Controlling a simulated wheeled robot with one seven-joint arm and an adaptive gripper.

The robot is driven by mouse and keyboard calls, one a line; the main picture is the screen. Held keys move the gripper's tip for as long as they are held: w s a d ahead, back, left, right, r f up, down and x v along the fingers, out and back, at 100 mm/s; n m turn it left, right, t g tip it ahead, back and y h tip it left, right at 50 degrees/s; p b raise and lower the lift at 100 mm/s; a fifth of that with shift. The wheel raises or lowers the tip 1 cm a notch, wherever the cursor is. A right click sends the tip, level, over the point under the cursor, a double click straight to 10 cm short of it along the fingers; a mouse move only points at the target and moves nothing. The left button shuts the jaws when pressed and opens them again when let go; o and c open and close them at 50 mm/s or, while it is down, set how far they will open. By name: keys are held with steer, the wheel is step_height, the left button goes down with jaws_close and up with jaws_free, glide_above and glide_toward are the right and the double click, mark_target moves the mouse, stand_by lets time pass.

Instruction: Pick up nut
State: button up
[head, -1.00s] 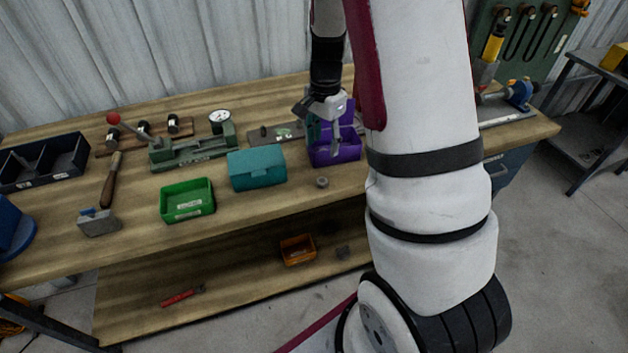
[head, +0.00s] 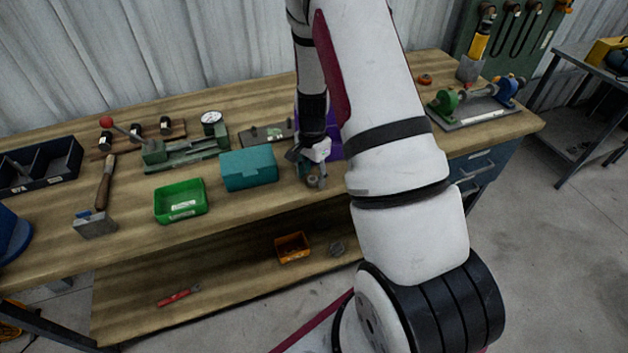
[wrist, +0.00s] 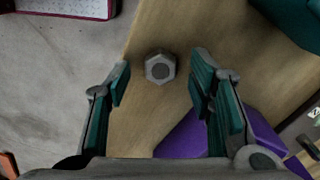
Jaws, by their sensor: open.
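The nut (wrist: 160,68) is a grey hexagonal piece lying on the wooden bench top, near its front edge. In the wrist view it sits between and slightly beyond the fingertips of my gripper (wrist: 161,80), touching neither. My gripper is open and empty, with its teal-padded fingers on either side. In the head view my gripper (head: 314,182) is low over the bench, just right of the teal box, and the nut (head: 315,181) is partly covered by the fingers.
A teal box (head: 249,169) stands close on the left, and a purple bin (head: 335,150) stands close behind my gripper. A green tray (head: 180,202) is farther left. An orange bin (head: 293,247) is on the lower shelf. The bench front between green tray and edge is clear.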

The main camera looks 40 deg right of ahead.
steer(key=shift+f, duration=0.4)
jaws_close()
